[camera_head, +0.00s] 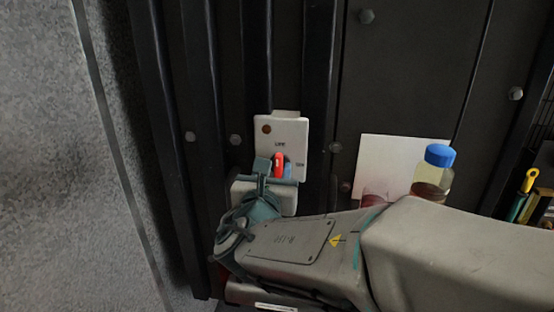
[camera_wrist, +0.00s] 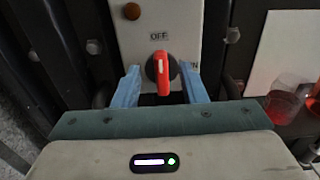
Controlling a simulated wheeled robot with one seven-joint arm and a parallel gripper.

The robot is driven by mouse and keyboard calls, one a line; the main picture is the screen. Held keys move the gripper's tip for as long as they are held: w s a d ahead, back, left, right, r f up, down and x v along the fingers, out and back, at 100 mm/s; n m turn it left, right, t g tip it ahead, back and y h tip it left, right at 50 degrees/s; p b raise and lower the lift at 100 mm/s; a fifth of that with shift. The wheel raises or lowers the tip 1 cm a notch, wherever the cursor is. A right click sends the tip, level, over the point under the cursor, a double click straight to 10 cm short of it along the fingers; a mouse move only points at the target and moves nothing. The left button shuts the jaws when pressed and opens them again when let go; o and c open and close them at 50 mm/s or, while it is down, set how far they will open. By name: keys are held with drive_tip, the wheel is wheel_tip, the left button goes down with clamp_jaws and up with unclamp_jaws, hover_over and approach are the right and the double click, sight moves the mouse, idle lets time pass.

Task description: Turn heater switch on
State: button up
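The heater switch is a white plate (camera_head: 293,133) on the dark ribbed panel, with a red rotary knob (camera_head: 279,164). It shows closer in the wrist view as a plate (camera_wrist: 165,17) with a red knob (camera_wrist: 161,68). "OFF" is printed above the knob and a partly hidden "ON" to its right. The knob's white mark points up, toward "OFF". My gripper (camera_wrist: 161,84) has its two blue fingers apart, one on each side of the knob. Gaps show between fingers and knob in the wrist view. The plate's lower part is hidden by my gripper.
A round brown lamp (camera_wrist: 132,11) sits at the plate's upper left. To the right are a white sheet (camera_head: 380,158), a blue-capped bottle (camera_head: 439,157) and a red-tinted cup (camera_wrist: 283,103). Vertical ribs (camera_head: 321,80) and bolts stand out from the panel.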

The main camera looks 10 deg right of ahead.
sight(278, 161)
drive_tip(key=shift+x, duration=2.2)
drive_tip(key=shift+c, duration=0.4)
clamp_jaws()
